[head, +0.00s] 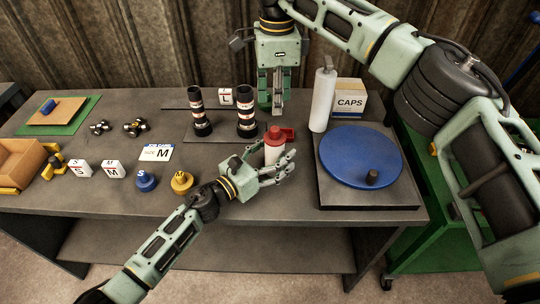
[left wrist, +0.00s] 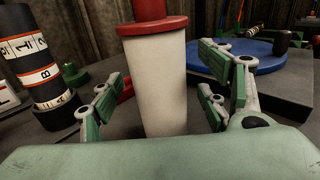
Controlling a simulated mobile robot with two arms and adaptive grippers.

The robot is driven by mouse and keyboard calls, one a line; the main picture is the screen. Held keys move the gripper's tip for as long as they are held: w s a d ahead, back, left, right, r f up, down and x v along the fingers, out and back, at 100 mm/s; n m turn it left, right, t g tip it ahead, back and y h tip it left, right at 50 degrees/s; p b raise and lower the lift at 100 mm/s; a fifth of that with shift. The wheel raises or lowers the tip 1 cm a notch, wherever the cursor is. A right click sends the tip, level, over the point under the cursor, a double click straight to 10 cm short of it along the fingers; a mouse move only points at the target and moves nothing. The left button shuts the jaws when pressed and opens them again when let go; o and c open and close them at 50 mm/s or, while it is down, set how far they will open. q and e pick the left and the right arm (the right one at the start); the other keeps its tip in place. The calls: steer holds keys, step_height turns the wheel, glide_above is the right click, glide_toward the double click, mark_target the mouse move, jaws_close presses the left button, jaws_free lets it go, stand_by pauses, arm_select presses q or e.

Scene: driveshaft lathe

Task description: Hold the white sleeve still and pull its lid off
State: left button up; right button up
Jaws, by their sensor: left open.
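The white sleeve (head: 273,154) stands upright on the table near its front middle, with a red lid (head: 275,133) on top. In the left wrist view the white sleeve (left wrist: 158,85) fills the middle, and the red lid (left wrist: 152,26) sits on it with a wide rim and a narrower knob. My left gripper (head: 284,167) is open, with its fingers on either side of the sleeve; a gap shows at the right finger. My right gripper (head: 277,106) points down behind the sleeve, apart from the lid; its finger opening is unclear.
A red block (head: 287,134) is beside the sleeve. Two black ringed cylinders (head: 246,112) stand behind left. A tall white bottle (head: 323,100), a CAPS box (head: 350,98) and a blue turntable (head: 360,155) are at the right. Blue (head: 145,181) and yellow (head: 181,182) pieces lie left of my left wrist.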

arm_select(q)
steer(key=c, duration=1.2)
steer(key=shift+c, duration=0.2)
steer(key=shift+s+f, duration=0.1)
steer(key=shift+f, duration=0.15)
stand_by(0.6)
